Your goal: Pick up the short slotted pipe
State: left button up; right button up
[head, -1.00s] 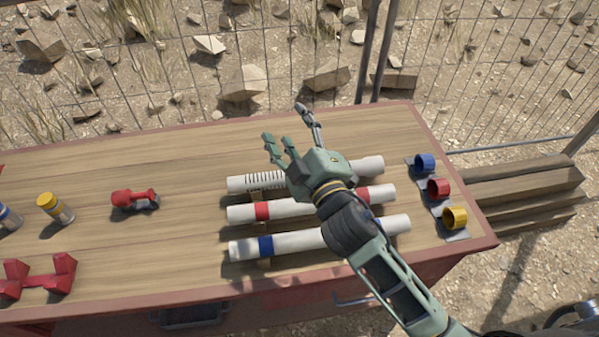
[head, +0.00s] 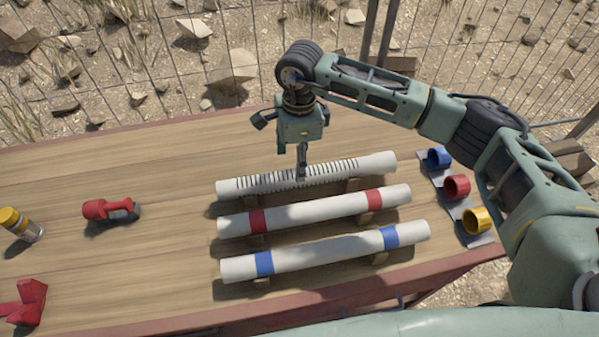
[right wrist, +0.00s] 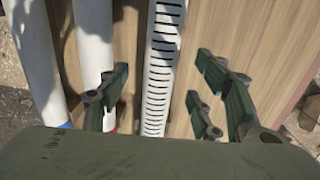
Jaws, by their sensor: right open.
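The short slotted pipe (head: 345,169) is white with a row of dark slots. It lies across low wooden supports, farthest back of the three pipes in the head view. My right gripper (head: 301,166) points down over its middle, fingers at the pipe. In the right wrist view the slotted pipe (right wrist: 161,65) runs between the open fingers of the right gripper (right wrist: 165,92), one finger to its left and two to its right. Gaps show on both sides of the pipe, and I cannot tell whether the fingers touch it. My left gripper is out of view.
A red-banded pipe (head: 315,211) and a blue-banded pipe (head: 330,251) lie parallel in front. Blue (head: 438,157), red (head: 456,186) and yellow (head: 477,220) rings stand at the right. A red tool (head: 110,209) and a yellow-capped bottle (head: 22,224) are at the left. A wire fence is behind.

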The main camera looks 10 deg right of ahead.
aim_at(308, 176)
jog(key=shift+w+d+f, duration=0.15)
jog(key=shift+d, duration=0.4)
notch_tip(308, 176, down, 6)
jog(key=p, duration=0.3)
jog(key=shift+f, duration=0.55)
jog(key=shift+c, duration=0.2)
grip_shut()
